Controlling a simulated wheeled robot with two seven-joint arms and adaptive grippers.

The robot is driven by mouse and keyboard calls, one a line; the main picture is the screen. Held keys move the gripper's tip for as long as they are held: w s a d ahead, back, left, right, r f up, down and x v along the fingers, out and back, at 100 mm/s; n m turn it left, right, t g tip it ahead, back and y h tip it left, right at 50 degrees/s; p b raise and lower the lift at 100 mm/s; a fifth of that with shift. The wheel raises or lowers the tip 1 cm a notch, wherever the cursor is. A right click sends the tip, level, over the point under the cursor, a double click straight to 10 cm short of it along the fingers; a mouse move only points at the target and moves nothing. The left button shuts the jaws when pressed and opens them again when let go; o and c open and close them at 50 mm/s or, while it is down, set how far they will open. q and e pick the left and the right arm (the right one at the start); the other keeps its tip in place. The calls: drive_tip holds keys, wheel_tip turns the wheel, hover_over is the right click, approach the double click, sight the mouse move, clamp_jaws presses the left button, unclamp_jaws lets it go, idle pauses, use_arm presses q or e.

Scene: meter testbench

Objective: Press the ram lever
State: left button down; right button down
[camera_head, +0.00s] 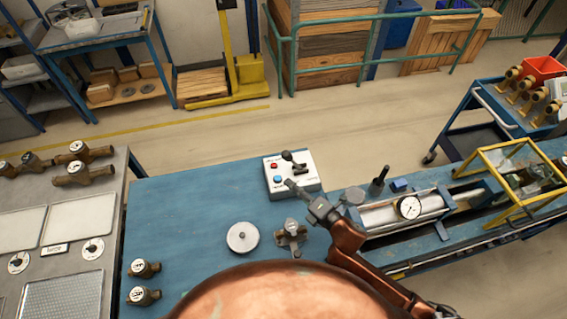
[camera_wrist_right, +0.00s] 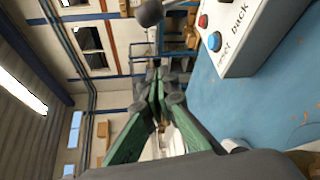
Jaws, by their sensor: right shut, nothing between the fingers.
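A white control box (camera_head: 309,178) stands on the blue bench top, with a red button (camera_head: 274,166), a blue button (camera_head: 277,180) and a lever with a black knob (camera_head: 287,156). My right gripper (camera_head: 291,184) is shut and empty, its tips at the near side of the box, below the lever in the picture. I cannot tell whether they touch the box. In the right wrist view the shut fingertips (camera_wrist_right: 163,76) point past the box (camera_wrist_right: 243,38), and the lever's round dark knob (camera_wrist_right: 150,13) shows above them, apart from them. My left gripper is out of view.
A round pale disc (camera_head: 242,237) and a brass fitting (camera_head: 291,236) lie on the bench near my right arm. To the right are an upright black handle (camera_head: 380,178), a dial gauge (camera_head: 408,207) and a yellow frame (camera_head: 520,170). The bench's left part is mostly clear.

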sight(293, 162)
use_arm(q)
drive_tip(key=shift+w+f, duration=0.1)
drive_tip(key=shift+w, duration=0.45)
use_arm(e)
drive_tip(key=shift+d+f, duration=0.1)
use_arm(q)
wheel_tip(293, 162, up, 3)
drive_tip(key=p, duration=0.2)
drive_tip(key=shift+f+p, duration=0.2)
drive_tip(key=shift+p, duration=0.15)
use_arm(e)
drive_tip(key=w+a, duration=0.2)
drive_tip(key=w, duration=0.7)
drive_tip(key=shift+w+a+f, duration=0.15)
drive_tip(key=shift+a, duration=0.15)
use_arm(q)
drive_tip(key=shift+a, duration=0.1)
use_arm(e)
drive_tip(key=shift+d, duration=0.1)
